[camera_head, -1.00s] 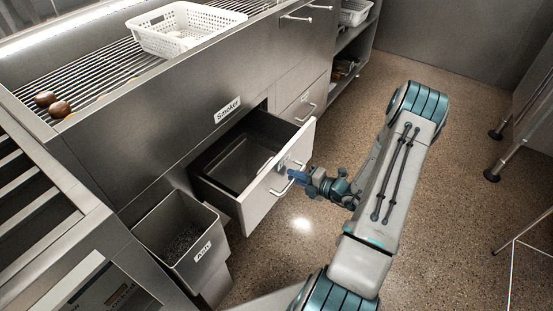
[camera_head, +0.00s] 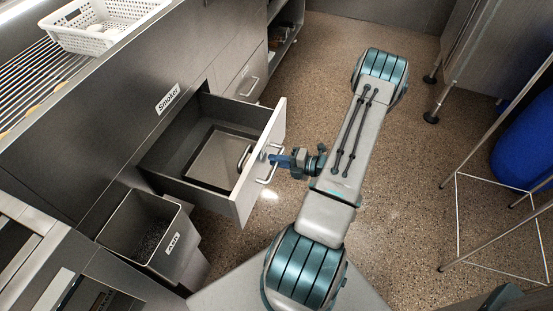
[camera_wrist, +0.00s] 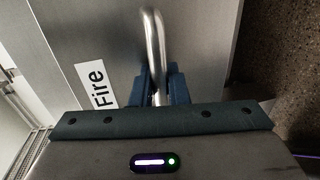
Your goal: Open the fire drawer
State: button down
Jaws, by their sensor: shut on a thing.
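The fire drawer (camera_head: 243,193) stands pulled well out from the steel counter in the head view, with its inside in sight. A dark pan with a handle (camera_head: 222,158) lies inside it. The "Fire" label (camera_wrist: 95,84) is on the drawer front in the wrist view. My gripper (camera_head: 275,159) is at the front of the drawer, its blue fingers shut on the bar handle (camera_wrist: 152,45). The handle passes between the fingers in the wrist view, and the fingertips are partly hidden behind the gripper's body.
An ash bin (camera_head: 150,234) stands just left of and in front of the drawer. A closed drawer (camera_head: 247,80) is beyond it. A white perforated basket (camera_head: 107,24) sits on the counter top. Metal-legged racks (camera_head: 500,200) stand at the right, with open floor between.

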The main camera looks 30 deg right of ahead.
jog(key=c, duration=1.5)
grip_release()
jog(key=p+v, duration=0.2)
jog(key=v, duration=1.1)
jog(key=shift+s+d, duration=0.25)
jog(key=shift+s, duration=0.05)
jog(key=shift+r, duration=0.1)
jog(key=w+a+r+n+g+p, duration=0.2)
jog(key=a+r+n+g+p, duration=0.5)
jog(key=r+n, duration=0.5)
jog(key=w+a+r+n+g+p, duration=0.3)
jog(key=a+r+n+g, duration=0.2)
jog(key=a+r+n, duration=0.75)
jog(key=s+a+r+n+h+p, duration=0.2)
jog(key=r+n+h+p, duration=0.1)
jog(key=r+n, duration=0.4)
jog(key=s+a+r+n+t+h+p, duration=0.1)
jog(key=s+a+r+n+h+p, duration=0.1)
jog(key=r+n, duration=0.5)
jog(key=s+a+r+n+t+h+p, duration=0.1)
jog(key=r+n+p, duration=0.5)
jog(key=r, duration=0.6)
jog(key=s+a+n+h, duration=0.1)
jog(key=a+n+h, duration=0.1)
jog(key=h, duration=0.1)
jog(key=shift+s+a+r, duration=0.3)
jog(key=shift+a, duration=0.1)
